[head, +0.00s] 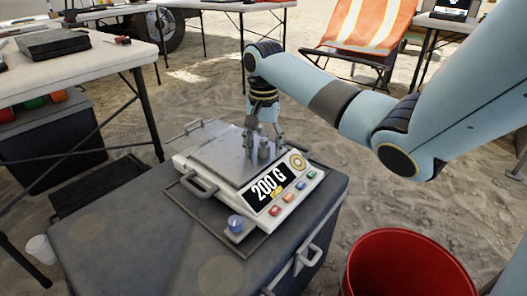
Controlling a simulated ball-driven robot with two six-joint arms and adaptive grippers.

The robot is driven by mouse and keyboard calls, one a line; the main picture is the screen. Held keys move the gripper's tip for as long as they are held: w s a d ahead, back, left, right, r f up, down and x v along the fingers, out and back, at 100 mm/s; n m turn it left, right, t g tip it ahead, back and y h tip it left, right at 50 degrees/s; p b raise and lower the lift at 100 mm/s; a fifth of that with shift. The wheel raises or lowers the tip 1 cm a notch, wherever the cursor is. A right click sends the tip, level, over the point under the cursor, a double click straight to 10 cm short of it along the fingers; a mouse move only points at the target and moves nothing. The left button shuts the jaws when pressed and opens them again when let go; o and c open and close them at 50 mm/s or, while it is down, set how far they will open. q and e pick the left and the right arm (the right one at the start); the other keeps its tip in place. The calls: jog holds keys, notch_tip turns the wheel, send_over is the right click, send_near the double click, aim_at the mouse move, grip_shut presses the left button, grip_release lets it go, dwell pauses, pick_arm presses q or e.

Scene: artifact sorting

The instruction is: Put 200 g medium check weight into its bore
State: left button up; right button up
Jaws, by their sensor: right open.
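A bench scale (240,185) sits on a dark grey case, and its display (268,189) reads 200 G. A small grey metal cylinder (264,151), seemingly the check weight, stands upright on the scale's metal plate (205,150) near its back right. My right gripper (265,145) points down over the plate with its fingers apart, around or just behind the cylinder. The fingers partly hide that spot, and I cannot tell whether they touch it. I cannot make out a bore. My left gripper is not in view.
The dark case (110,240) has free top room left of the scale. A red bucket (405,235) stands at the lower right. A white-topped table (95,65) is at the left. A striped chair (365,30) stands behind my right arm.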

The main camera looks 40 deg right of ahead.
grip_shut()
dwell(0.3)
